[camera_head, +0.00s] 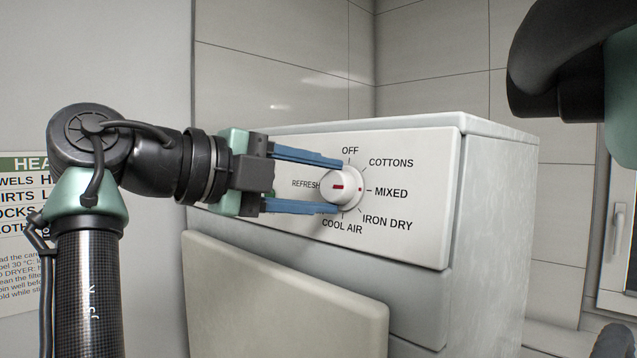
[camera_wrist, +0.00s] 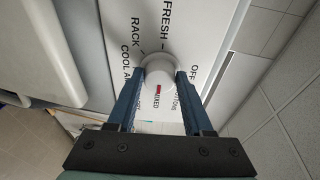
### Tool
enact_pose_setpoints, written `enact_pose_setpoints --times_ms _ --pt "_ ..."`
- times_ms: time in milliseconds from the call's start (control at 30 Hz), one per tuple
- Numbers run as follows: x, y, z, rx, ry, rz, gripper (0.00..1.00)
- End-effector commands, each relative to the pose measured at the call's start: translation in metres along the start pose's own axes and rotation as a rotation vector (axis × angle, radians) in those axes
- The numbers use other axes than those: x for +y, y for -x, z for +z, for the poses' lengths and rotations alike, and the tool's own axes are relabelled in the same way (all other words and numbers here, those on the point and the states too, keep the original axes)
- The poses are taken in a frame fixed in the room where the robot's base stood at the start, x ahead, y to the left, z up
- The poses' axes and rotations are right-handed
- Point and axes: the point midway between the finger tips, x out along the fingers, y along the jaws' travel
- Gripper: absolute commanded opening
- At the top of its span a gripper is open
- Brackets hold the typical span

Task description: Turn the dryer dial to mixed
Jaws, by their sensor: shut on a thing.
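The dryer dial (camera_head: 345,190) is a round white knob on the white control panel (camera_head: 428,215). Its red mark lies level, and a small red mark on its right rim faces the MIXED label (camera_head: 391,194). My gripper (camera_head: 342,186) reaches in from the left with its two blue fingers above and below the knob, shut on it. In the wrist view the dial (camera_wrist: 159,76) sits between the blue fingertips (camera_wrist: 161,74), and its red mark points toward the MIXED label (camera_wrist: 162,102). The fingers partly cover the knob's sides.
The panel also reads OFF, COTTONS, IRON DRY, COOL AIR and REFRESH, with RACK in the wrist view. A pale raised door panel (camera_head: 280,305) stands out below the controls. A printed sign (camera_head: 25,230) hangs at left. Tiled walls (camera_head: 280,55) stand behind the dryer.

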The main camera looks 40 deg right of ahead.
Motion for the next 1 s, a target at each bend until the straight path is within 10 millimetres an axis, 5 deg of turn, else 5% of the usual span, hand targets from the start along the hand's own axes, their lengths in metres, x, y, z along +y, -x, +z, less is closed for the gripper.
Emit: enact_pose_setpoints --times_ms 367,400,567,1000 --pt "0.0 0.0 0.0 -0.001 -0.005 0.0 0.0" --pt "0.0 0.0 0.0 -0.001 -0.005 0.0 0.53" --pt "0.0 0.0 0.0 0.0 -0.005 0.001 0.8" --pt "0.002 0.013 0.001 -0.003 -0.004 0.001 0.8"
